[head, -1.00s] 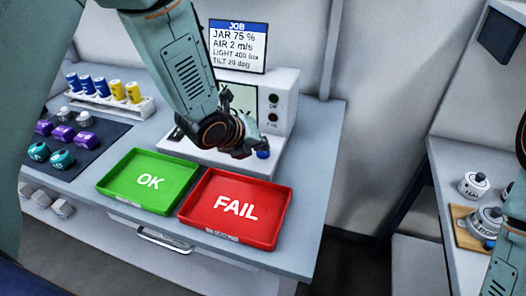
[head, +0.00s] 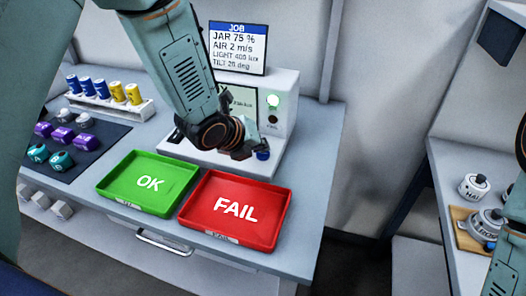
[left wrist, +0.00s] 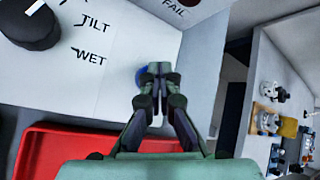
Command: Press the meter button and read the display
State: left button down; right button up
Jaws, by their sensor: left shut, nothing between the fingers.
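The meter (head: 287,95) is a white box with a screen (head: 246,99) and two lamps on its front. My left gripper (head: 247,152) is shut and empty, just left of the blue button (head: 263,155). In the left wrist view the shut fingertips (left wrist: 158,70) overlap the blue button (left wrist: 139,76); I cannot tell whether they touch it. My right gripper is out of view.
A green OK tray (head: 121,181) and a red FAIL tray (head: 270,232) lie before the meter. A rack (head: 149,108) of blue and yellow cylinders is at left. A dial (left wrist: 30,25) marked TILT and WET shows in the wrist view.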

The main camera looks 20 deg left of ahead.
aim_at(260, 155)
pick_arm(q)
jog(key=shift+r+p, duration=0.3)
jog(key=shift+r, duration=0.35)
jog(key=shift+r+p, duration=1.85)
jog(key=shift+r, duration=0.7)
jog(key=shift+f, duration=0.1)
